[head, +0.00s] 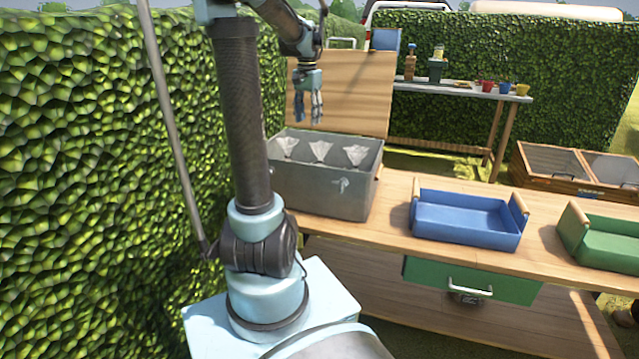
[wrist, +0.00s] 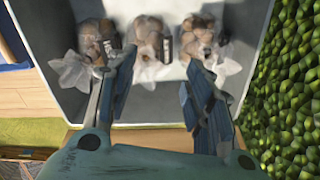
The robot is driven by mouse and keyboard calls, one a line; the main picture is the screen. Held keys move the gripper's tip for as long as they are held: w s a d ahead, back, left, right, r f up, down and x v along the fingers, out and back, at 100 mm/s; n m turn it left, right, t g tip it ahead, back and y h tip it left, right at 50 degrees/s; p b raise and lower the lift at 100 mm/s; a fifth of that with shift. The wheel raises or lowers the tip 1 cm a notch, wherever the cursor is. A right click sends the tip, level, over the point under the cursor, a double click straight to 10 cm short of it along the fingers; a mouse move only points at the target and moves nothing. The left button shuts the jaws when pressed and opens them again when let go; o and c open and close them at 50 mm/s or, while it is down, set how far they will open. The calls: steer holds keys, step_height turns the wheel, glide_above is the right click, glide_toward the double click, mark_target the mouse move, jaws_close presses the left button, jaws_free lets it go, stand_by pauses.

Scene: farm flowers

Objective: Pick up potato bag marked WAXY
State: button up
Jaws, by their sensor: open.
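Three clear bags of potatoes stand in a row in a grey box (head: 322,195). Their pale gathered tops show in the head view: left bag (head: 286,145), middle bag (head: 320,150), right bag (head: 355,155). The wrist view sees the row from above, with a left bag (wrist: 92,32), a middle bag (wrist: 147,32) and a right bag (wrist: 198,38). Dark labels show, but no lettering is readable, so I cannot tell which is WAXY. My gripper (head: 312,108) is open and empty above the box; in the wrist view its fingers (wrist: 160,62) spread either side of the middle bag.
The box has a raised wooden lid (head: 345,90) behind it. On the wooden workbench (head: 396,192) stand a blue tray (head: 465,217) and a green tray (head: 603,240) to the right. A hedge (head: 90,170) rises close on the left. A side table (head: 460,90) stands behind.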

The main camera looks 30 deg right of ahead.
steer(key=m, duration=0.1)
glide_above(320, 152)
step_height(320, 152, down, 12)
steer(key=shift+s+f, duration=0.1)
steer(key=shift+s, duration=0.05)
steer(key=shift+f, duration=2.65)
steer(key=shift+c, duration=0.2)
jaws_close()
